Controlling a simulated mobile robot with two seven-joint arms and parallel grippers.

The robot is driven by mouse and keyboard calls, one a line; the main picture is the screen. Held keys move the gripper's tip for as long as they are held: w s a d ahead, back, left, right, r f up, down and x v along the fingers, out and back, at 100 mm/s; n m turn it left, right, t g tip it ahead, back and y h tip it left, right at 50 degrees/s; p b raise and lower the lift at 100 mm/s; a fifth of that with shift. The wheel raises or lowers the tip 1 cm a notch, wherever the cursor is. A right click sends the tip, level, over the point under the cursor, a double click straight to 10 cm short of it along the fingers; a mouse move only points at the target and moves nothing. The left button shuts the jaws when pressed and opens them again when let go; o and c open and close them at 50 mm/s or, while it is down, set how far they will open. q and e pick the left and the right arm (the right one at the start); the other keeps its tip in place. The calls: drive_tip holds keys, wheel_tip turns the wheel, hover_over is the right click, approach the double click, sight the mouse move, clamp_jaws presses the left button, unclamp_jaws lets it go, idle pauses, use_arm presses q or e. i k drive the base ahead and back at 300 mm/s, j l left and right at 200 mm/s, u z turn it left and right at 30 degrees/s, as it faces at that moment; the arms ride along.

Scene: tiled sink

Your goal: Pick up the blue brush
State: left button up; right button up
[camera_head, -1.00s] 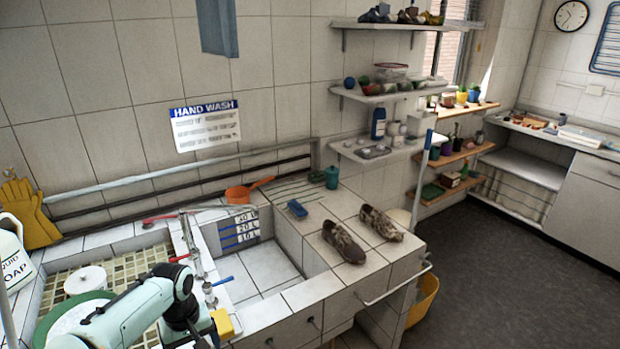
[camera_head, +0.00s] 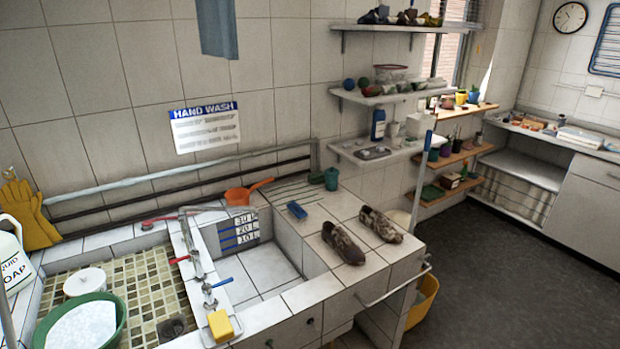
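The blue brush (camera_head: 297,210) lies on the tiled drainboard to the right of the sink, behind a pair of worn brown shoes (camera_head: 344,243). Its top is blue; finer detail is too small to tell. Nothing touches it from my side. Neither my left nor my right gripper shows in the head view.
The empty sink basin (camera_head: 262,272) is in front left. A yellow sponge (camera_head: 220,325) sits on the rim. A green bowl (camera_head: 121,318) and a soap jug (camera_head: 14,258) are at left.

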sight(296, 209)
drive_tip(key=u, duration=1.25)
drive_tip(key=l+u, duration=0.25)
drive_tip(key=l, duration=1.35)
drive_tip(key=k+l+u, duration=0.1)
drive_tip(key=l, duration=0.25)
drive_tip(key=k+l+u, duration=0.1)
drive_tip(key=l, duration=0.3)
drive_tip(key=k+l+u, duration=0.1)
drive_tip(key=l, duration=0.25)
drive_tip(key=k+l+u, duration=0.2)
drive_tip(key=l, duration=0.25)
drive_tip(key=k+l+u, duration=0.15)
drive_tip(key=k+l, duration=0.2)
drive_tip(key=l, duration=0.1)
